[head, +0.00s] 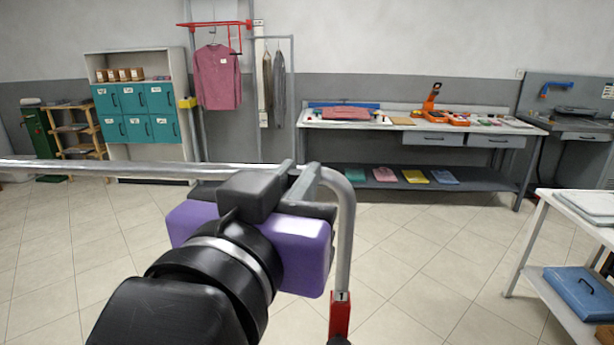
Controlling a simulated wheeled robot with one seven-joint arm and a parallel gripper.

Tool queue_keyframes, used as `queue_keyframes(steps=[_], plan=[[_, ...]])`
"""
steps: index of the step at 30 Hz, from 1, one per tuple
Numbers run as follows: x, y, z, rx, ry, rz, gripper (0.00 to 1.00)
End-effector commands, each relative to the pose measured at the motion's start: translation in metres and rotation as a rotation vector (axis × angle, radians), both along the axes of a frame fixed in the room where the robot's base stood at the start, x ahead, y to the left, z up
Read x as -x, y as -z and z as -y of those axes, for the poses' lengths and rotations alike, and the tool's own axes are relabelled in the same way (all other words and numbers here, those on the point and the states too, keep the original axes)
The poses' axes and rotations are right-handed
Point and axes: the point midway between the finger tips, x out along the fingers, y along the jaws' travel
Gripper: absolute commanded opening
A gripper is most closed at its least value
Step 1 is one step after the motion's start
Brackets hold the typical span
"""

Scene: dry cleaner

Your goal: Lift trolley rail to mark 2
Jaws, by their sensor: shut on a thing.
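The trolley rail (110,167) is a grey metal tube that runs across from the left edge. It bends down at its right end into an upright leg (345,230). A small white label with a 1 (341,296) sits low on this leg, just above a red sleeve (340,318). No mark 2 can be seen. My gripper (299,178), with a purple body and black wrist, is shut on the rail near the right bend. My wrist and gripper body hide part of the view below the rail, and the grip itself is partly hidden.
A white table (545,193) with a blue case (580,292) on its lower shelf stands close on the right. A long workbench (350,126) is along the back wall. Teal lockers (135,113) and a red garment rack (215,23) stand back left. The tiled floor between is clear.

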Motion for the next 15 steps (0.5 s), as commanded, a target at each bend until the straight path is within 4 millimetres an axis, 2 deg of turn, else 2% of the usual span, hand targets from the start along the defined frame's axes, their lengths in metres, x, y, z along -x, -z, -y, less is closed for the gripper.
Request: queue_keyframes(steps=[11, 15], plan=[[0.000, 0.000, 0.000, 0.000, -0.001, 0.001, 0.00], [0.000, -0.013, 0.000, -0.001, -0.001, 0.003, 0.00]])
